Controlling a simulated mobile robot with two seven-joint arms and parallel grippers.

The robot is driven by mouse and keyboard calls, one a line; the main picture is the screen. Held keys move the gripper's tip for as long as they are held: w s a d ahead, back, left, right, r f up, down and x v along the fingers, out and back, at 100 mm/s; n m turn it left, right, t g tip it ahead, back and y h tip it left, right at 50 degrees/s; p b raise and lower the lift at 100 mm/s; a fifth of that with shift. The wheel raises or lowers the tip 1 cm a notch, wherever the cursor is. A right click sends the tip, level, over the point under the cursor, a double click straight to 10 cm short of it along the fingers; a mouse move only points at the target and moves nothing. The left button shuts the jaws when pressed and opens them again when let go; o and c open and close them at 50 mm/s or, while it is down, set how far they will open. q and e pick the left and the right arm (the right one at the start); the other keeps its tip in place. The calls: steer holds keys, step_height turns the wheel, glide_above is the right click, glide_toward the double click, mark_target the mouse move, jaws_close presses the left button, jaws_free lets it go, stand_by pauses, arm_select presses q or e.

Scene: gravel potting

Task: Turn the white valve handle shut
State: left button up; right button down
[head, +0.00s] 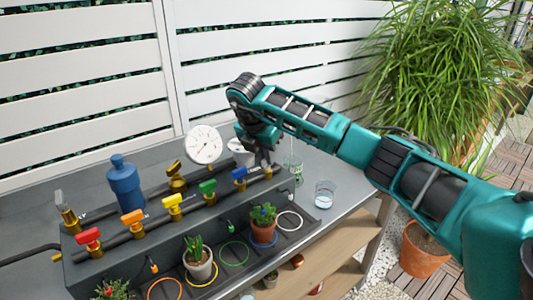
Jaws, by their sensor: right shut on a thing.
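A row of brass valves with coloured handles runs along the dark manifold box, with red (88,238), orange (132,217), yellow (173,202), green (208,187) and blue (239,175) handles from left to right. The last valve (267,174), at the right end, sits under my right gripper (265,160). My right gripper reaches down from above and is shut at this valve's top. Its fingers hide most of the white handle, so the handle's angle cannot be told. My left gripper is not in view.
A pressure gauge (204,143) and a blue bottle (124,184) stand behind the row. Small potted plants (263,230) and coloured rings lie in front. A clear glass (324,193) stands at the right on the grey bench. A white slatted fence (80,65) closes the back.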

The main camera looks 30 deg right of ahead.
steer(key=m+g, duration=0.1)
steer(key=m, duration=0.2)
steer(key=shift+w+r, duration=0.1)
steer(key=shift+w, duration=0.05)
steer(key=shift+m+g, duration=0.3)
steer(key=shift+m, duration=0.3)
steer(key=c, duration=1.1)
jaws_free()
steer(key=shift+c, duration=0.2)
steer(key=shift+a+r, duration=0.2)
steer(key=shift+r, duration=0.2)
steer(key=p+v, duration=0.3)
steer(key=v, duration=0.9)
steer(key=shift+a, duration=0.15)
